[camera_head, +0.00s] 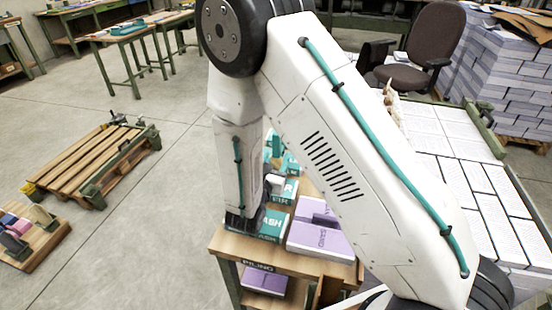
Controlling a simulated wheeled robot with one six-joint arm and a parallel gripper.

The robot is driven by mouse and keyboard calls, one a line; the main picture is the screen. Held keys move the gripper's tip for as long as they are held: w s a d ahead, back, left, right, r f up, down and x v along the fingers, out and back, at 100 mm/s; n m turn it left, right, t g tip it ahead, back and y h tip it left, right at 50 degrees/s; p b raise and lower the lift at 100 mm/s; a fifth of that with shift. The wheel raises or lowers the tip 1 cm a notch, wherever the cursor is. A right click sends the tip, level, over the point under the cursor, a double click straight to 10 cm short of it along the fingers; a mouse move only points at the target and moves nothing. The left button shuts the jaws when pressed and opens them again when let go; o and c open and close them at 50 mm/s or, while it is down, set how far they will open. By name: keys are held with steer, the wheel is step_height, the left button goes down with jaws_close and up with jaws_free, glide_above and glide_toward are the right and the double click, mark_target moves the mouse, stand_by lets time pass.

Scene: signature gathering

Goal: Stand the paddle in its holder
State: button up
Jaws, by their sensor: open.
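My gripper (241,222) shows only as a small dark shape below the white end of my arm, at the left edge of a small wooden table (300,255). It is open, and its fingertips are hard to make out. It is close beside a teal block with white lettering (272,222). I cannot make out a clear paddle or its holder. A small pale and dark object (276,184) stands among the teal blocks, partly hidden by my arm, and I cannot tell what it is.
Purple blocks (322,238) lie on the table, with another (264,281) on its shelf. A wooden pallet (85,160) and a board with coloured pieces (28,235) are on the left floor. Paper stacks (515,85) and an office chair (432,40) stand right. Floor at left-centre is clear.

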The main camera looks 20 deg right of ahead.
mark_target(275, 153)
steer(key=shift+w+a+f+n+t+y, duration=0.2)
steer(key=shift+a+f+n+y, duration=0.1)
steer(key=shift+f, duration=0.2)
steer(key=shift+w+a+f+n+t+y, duration=0.2)
steer(key=shift+a+f+n, duration=0.1)
steer(key=shift+f, duration=0.15)
steer(key=x, duration=0.7)
steer(key=shift+w+d+r, duration=0.1)
jaws_close()
